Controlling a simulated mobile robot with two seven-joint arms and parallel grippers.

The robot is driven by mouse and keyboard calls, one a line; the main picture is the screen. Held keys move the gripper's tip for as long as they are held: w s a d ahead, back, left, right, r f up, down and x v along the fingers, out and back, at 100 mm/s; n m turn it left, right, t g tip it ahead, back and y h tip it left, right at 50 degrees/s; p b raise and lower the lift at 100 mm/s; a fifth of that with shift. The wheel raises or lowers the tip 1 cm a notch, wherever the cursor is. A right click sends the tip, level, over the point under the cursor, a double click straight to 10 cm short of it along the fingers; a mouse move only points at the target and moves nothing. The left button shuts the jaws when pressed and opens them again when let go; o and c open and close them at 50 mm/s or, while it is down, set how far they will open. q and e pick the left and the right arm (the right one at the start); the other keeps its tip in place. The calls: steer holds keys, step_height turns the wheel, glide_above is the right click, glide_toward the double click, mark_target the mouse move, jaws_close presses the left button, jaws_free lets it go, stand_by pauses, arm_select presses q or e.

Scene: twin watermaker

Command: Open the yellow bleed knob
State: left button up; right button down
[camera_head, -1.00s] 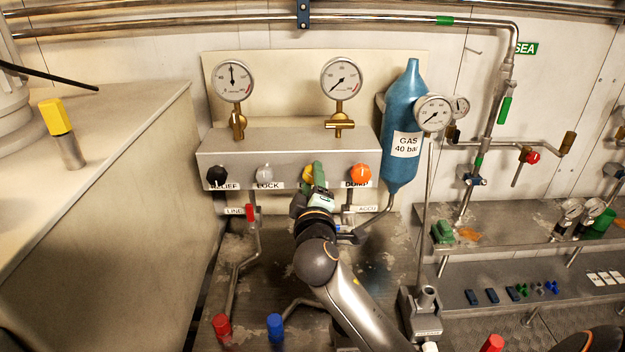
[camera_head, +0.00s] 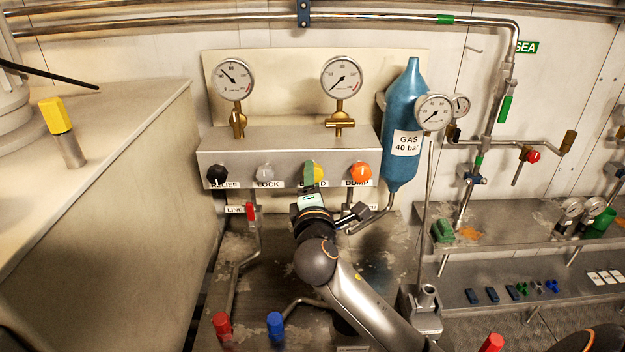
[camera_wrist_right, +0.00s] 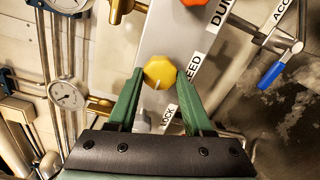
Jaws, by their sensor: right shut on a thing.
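The yellow bleed knob (camera_head: 319,173) is on the front of the grey panel box, partly hidden by my right gripper (camera_head: 311,172). In the right wrist view the yellow knob (camera_wrist_right: 160,72) sits between the green fingertips of my right gripper (camera_wrist_right: 158,76), which is shut on its sides. A white mark shows on the knob face, toward the gripper side. The label beside it is partly covered and reads "EED". My left gripper is not in view.
An orange knob (camera_head: 361,172) is close on the right. A silver knob (camera_head: 265,173) and black knob (camera_head: 217,175) are to the left. Two gauges (camera_head: 235,79) (camera_head: 342,77) stand above the box. A red-handled line valve (camera_head: 250,210) is below; a blue gas bottle (camera_head: 403,130) stands right.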

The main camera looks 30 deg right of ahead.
steer(key=shift+r, duration=0.1)
stand_by(0.4)
steer(key=shift+c, duration=1.5)
jaws_free()
steer(key=b+v, duration=0.2)
steer(key=v, duration=1)
steer(key=shift+s, duration=0.25)
